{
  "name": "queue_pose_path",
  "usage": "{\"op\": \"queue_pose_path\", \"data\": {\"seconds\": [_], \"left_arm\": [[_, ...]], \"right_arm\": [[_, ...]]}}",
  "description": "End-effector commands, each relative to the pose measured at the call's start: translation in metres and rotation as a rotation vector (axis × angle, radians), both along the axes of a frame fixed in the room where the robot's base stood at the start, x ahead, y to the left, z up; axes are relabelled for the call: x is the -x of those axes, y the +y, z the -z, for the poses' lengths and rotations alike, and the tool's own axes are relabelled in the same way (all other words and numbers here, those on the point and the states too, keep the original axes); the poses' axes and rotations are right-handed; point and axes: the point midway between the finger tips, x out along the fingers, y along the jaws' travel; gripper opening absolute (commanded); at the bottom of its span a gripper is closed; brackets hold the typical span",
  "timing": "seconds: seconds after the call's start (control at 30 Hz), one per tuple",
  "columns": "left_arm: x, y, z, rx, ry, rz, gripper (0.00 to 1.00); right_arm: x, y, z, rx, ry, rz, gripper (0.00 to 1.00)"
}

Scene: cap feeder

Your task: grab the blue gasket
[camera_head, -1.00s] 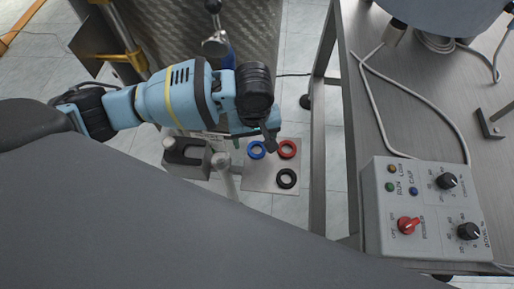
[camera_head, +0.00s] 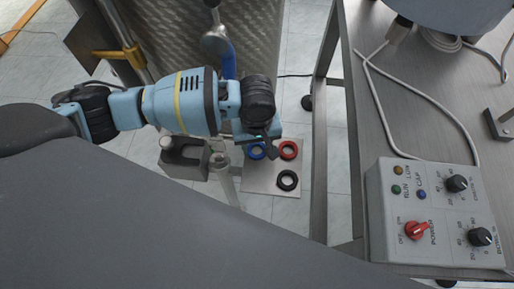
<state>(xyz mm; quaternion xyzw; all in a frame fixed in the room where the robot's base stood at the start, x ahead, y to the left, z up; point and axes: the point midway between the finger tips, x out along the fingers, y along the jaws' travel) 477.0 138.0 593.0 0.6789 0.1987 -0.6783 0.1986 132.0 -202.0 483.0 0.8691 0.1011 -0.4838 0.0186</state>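The blue gasket (camera_head: 256,154) is a small ring on a light grey plate (camera_head: 259,186), and its upper part is covered by my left gripper. My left gripper (camera_head: 268,146) reaches in from the left and hangs over the plate, just above the blue gasket in the picture. Its fingers are small and seen from above, so I cannot tell whether they are open or shut, or whether they touch the gasket. My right gripper is not in view.
A red gasket (camera_head: 289,149) lies right of the blue one, and a black gasket (camera_head: 287,180) lies below. A dark grey block (camera_head: 184,160) and a metal post (camera_head: 223,172) stand left of the plate. A steel table with a control box (camera_head: 430,215) is at right.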

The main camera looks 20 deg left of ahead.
Motion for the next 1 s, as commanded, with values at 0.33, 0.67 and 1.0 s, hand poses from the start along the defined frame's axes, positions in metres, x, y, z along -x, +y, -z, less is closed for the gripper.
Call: {"op": "queue_pose_path", "data": {"seconds": [0.33,0.67,1.0], "left_arm": [[0.000,0.000,-0.001,0.000,0.000,0.000,0.23],[0.000,-0.001,-0.029,0.003,-0.002,0.000,0.23],[0.062,-0.002,-0.043,0.002,0.003,0.002,0.23]], "right_arm": [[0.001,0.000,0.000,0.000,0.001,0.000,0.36],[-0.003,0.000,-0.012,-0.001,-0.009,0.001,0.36],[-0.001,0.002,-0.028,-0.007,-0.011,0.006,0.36]]}}
